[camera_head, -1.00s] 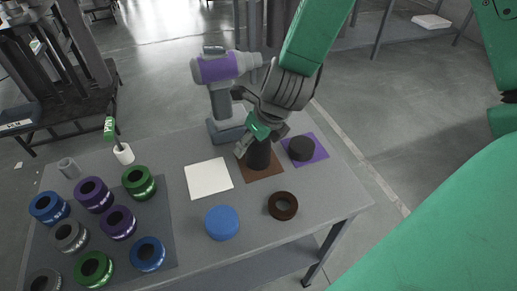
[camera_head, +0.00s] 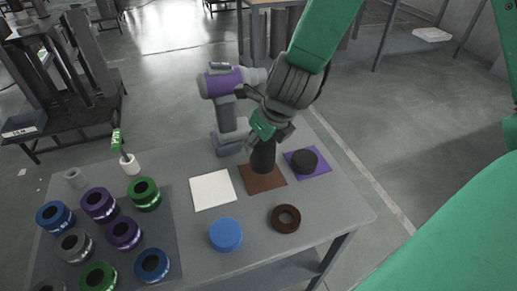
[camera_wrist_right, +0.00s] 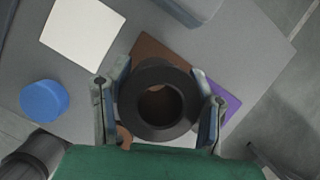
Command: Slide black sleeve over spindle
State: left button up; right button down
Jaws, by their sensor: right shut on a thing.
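The black sleeve (camera_head: 263,157) is a dark upright hollow cylinder over the brown square (camera_head: 262,180). My right gripper (camera_head: 268,128) is shut on it from above. In the right wrist view the sleeve (camera_wrist_right: 133,103) shows as a thick black ring between the two fingers of the right gripper (camera_wrist_right: 158,108), and brown shows through its hole. I cannot make out the spindle for certain. Whether the sleeve's lower end touches the square cannot be told. My left gripper is not in view.
A black disc (camera_head: 304,162) lies on a purple square (camera_head: 327,166) to the right. A purple-grey drill (camera_head: 222,84) stands behind. A brown ring (camera_head: 286,219), blue disc (camera_head: 225,235) and white square (camera_head: 212,190) are in front and left. Several coloured rings (camera_head: 123,232) lie left.

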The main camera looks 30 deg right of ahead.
notch_tip(320, 180, up, 12)
jog(key=p, duration=0.8)
